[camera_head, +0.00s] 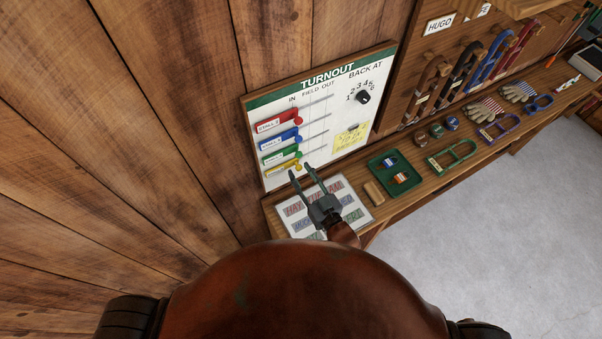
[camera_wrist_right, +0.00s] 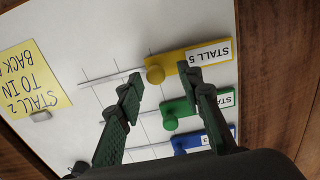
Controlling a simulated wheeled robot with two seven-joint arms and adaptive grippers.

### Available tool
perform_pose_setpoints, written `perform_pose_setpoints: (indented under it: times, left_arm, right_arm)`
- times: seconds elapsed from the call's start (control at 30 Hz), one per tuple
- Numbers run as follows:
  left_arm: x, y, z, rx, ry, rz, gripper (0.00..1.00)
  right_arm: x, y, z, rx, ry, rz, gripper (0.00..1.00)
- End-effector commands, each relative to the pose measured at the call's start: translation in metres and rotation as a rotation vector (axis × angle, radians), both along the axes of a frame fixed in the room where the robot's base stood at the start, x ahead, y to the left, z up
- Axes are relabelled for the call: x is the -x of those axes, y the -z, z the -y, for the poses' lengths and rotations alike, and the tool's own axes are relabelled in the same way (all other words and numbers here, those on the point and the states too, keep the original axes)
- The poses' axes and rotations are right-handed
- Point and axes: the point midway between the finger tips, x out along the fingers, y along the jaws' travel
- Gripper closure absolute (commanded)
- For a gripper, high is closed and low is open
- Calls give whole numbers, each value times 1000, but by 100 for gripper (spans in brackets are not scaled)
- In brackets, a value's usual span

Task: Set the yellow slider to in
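The yellow slider (camera_head: 283,168) is the lowest on the white TURNOUT board (camera_head: 320,125), near the left ends of the tracks, on the side headed IN. Its exact stop is hard to tell. In the right wrist view the yellow slider (camera_wrist_right: 190,57) carries a STALL 5 label, with its round knob toward the picture's left. My right gripper (camera_head: 306,175) is open just below the slider in the head view. In the wrist view its fingertips (camera_wrist_right: 160,82) are apart on either side of the yellow knob; contact is unclear. My left gripper is not in view.
The green slider (camera_wrist_right: 169,123) and the blue slider (camera_wrist_right: 178,142) sit close by. The red slider (camera_head: 278,121) is at the top. A yellow note (camera_head: 350,136) and dial (camera_head: 363,97) are on the board. A green tray (camera_head: 396,172) lies on the bench to the right.

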Motion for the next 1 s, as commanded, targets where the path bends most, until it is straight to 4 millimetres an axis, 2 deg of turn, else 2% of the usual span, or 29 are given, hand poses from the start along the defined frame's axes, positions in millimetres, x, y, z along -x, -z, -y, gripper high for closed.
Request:
perform_pose_setpoints:
  times: [0.17,0.4,0.6,0.77,1.0]
  left_arm:
    - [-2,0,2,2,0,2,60]
    - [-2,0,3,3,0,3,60]
    - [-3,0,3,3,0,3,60]
    - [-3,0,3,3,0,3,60]
    - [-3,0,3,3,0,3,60]
  right_arm:
    - [20,2,13,2,0,-2,66]
    - [63,3,41,2,-1,-5,66]
    - [88,2,58,1,-1,-3,66]
    - [97,1,64,-1,-1,-3,66]
    - [98,1,64,0,-1,-1,66]
